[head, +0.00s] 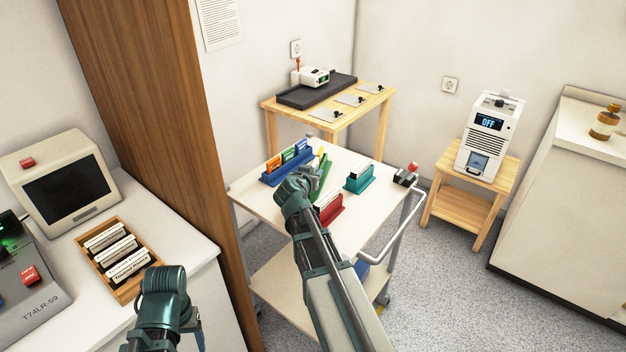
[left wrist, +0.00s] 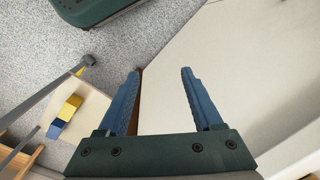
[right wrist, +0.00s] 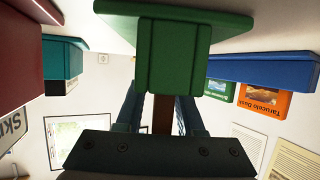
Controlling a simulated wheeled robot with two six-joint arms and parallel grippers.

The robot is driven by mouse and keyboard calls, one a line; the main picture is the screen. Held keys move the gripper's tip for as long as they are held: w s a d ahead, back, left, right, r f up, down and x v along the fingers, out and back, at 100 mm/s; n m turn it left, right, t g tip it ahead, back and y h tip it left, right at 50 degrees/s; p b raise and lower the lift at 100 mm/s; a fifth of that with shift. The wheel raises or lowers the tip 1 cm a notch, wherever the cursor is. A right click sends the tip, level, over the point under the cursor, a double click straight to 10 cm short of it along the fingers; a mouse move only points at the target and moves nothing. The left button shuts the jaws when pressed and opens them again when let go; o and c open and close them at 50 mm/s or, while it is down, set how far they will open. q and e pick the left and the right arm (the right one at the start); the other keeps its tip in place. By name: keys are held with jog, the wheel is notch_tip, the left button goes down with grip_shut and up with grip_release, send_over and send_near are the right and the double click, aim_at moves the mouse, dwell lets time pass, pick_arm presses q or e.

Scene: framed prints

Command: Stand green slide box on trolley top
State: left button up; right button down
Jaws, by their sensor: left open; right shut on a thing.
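The green slide box (head: 323,170) is at the middle of the white trolley top (head: 252,198), partly hidden by my right gripper (head: 305,182). In the right wrist view the green box (right wrist: 180,55) fills the space between the fingers, and my right gripper (right wrist: 157,115) is shut on it. That view is upside down, with the box's wide green base toward the trolley surface. I cannot tell whether the base touches it. My left gripper (head: 165,290) is over the left counter's front edge; in its wrist view (left wrist: 160,85) it is open and empty.
On the trolley stand a blue rack (head: 287,165) with coloured cards, a teal holder (head: 358,181), a red holder (head: 328,209) and small dark items (head: 405,176). A wooden card tray (head: 110,260) sits on the left counter. The trolley's front left is clear.

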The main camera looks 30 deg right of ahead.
jog(key=shift+r, duration=0.1)
jog(key=shift+f, duration=0.2)
jog(key=c, duration=0.5)
grip_release()
jog(key=shift+r, duration=0.2)
jog(key=shift+s+a+r+p, duration=0.15)
jog(key=shift+s+a+p, duration=0.05)
jog(key=shift+s+p, duration=0.1)
jog(key=p+v, duration=0.4)
jog(key=v, duration=0.6)
jog(key=shift+s+a, duration=0.1)
jog(key=shift+a, duration=0.05)
jog(key=shift+s+a+r, duration=0.15)
jog(key=shift+s+a, duration=0.15)
jog(key=shift+a, duration=0.05)
